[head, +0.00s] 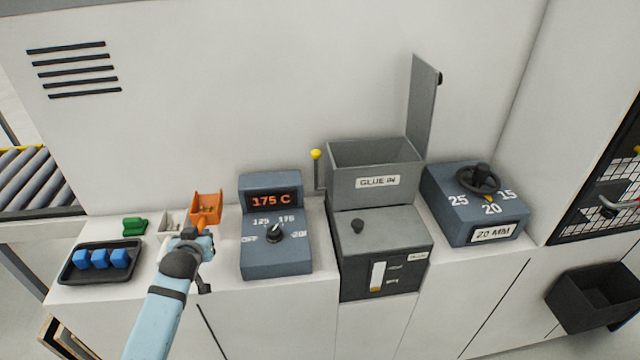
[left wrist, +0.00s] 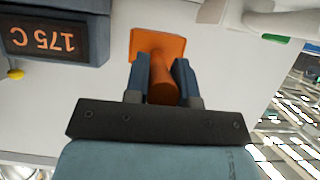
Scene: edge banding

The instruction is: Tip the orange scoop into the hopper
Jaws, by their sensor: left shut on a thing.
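The orange scoop (head: 206,206) is in my left gripper (head: 200,232), over the left part of the white counter, with some small pale-brown bits showing in its bowl. In the left wrist view both fingers of the left gripper (left wrist: 164,82) are closed around the orange handle (left wrist: 162,85). The scoop's flat orange end (left wrist: 160,45) shows beyond them. The grey hopper (head: 373,173), labelled GLUE IN, stands to the right with its lid (head: 422,100) raised and its top open. The scoop is apart from the hopper. My right gripper is not in view.
A temperature box (head: 275,225) reading 175 C stands between the scoop and hopper. A yellow-knobbed lever (head: 316,155) rises at the hopper's left. A handwheel box (head: 475,205) is at right. A black tray (head: 100,262) of blue blocks and a green piece (head: 134,226) are at left.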

